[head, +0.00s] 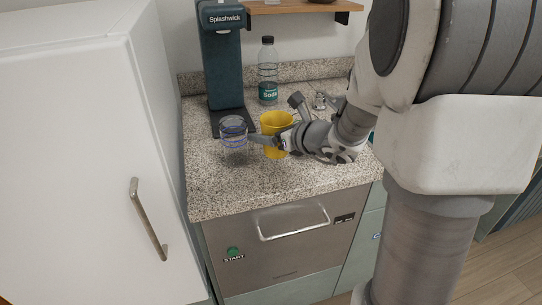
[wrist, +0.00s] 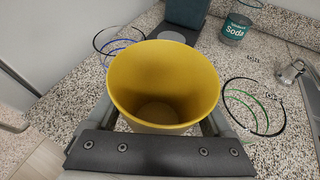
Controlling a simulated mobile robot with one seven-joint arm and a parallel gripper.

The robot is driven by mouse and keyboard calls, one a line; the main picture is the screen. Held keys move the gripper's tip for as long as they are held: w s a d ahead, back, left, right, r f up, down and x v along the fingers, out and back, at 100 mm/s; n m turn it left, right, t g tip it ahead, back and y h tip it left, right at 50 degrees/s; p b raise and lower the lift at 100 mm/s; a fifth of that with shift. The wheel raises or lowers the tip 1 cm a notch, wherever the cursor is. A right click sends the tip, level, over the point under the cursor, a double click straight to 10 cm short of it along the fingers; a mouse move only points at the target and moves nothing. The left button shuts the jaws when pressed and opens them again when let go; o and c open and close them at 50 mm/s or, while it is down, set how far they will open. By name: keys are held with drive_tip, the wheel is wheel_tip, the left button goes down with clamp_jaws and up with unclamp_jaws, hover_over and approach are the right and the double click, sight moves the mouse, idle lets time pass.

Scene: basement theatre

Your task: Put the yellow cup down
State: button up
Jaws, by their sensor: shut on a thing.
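The yellow cup (head: 277,122) is upright over the speckled counter (head: 225,193), with its open mouth facing up. My gripper (head: 268,140) is shut on the cup, its fingers on either side of it. In the wrist view the cup (wrist: 163,75) fills the middle and looks empty. I cannot tell whether its base touches the counter, because the gripper and the cup's own wall hide it.
A clear glass with blue rings (head: 234,132) stands close left of the cup. Behind are a teal Splashwick dispenser (head: 223,60) and a soda bottle (head: 268,75). Another ringed clear glass (wrist: 254,106) is right of the cup. The counter's front strip is clear.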

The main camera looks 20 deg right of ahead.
sight(269, 150)
drive_tip(key=shift+f+b, duration=0.7)
drive_tip(key=shift+f, duration=2)
drive_tip(key=shift+f, duration=0.2)
drive_tip(key=o, duration=1.2)
drive_tip(key=shift+c, duration=0.2)
drive_tip(key=shift+r, duration=0.15)
